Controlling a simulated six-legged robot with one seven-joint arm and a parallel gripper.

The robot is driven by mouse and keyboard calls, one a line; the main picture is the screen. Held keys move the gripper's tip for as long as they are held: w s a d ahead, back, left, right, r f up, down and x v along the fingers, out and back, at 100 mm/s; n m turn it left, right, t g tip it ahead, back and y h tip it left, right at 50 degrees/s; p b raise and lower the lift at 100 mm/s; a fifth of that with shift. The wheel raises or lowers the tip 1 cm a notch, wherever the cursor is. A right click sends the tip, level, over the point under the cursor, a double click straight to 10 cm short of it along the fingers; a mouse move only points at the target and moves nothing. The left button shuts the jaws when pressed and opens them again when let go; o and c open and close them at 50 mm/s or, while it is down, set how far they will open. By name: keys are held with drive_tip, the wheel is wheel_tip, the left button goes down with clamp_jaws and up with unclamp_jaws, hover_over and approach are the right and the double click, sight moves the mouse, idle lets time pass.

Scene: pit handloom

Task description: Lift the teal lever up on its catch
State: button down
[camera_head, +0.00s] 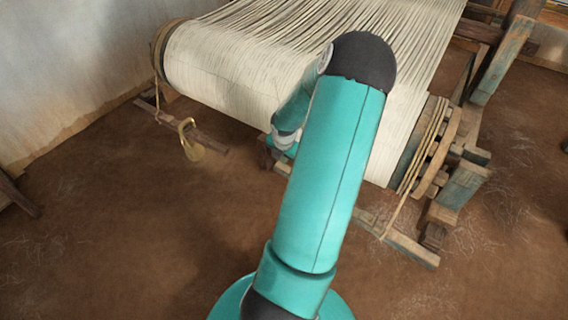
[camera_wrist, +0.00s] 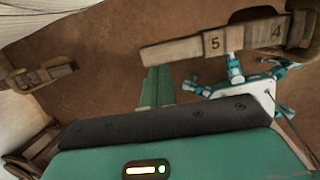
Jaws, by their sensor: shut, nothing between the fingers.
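My gripper (camera_wrist: 158,72) shows in the wrist view as two narrow green fingers, shut together with nothing between them, above bare brown floor. My teal arm hides the middle of the loom's front, and my fingers cannot be made out there.
The loom's cloth roller (camera_head: 235,75) with pale threads spans the back. A ratchet wheel (camera_head: 440,150) and timber post (camera_head: 505,60) stand right. The front left floor is clear.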

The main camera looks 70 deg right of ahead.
sight(283, 167)
drive_tip(key=shift+x, duration=2.25)
drive_tip(key=shift+w+f, duration=0.1)
drive_tip(key=shift+f, duration=0.6)
drive_tip(key=shift+w+r, duration=0.1)
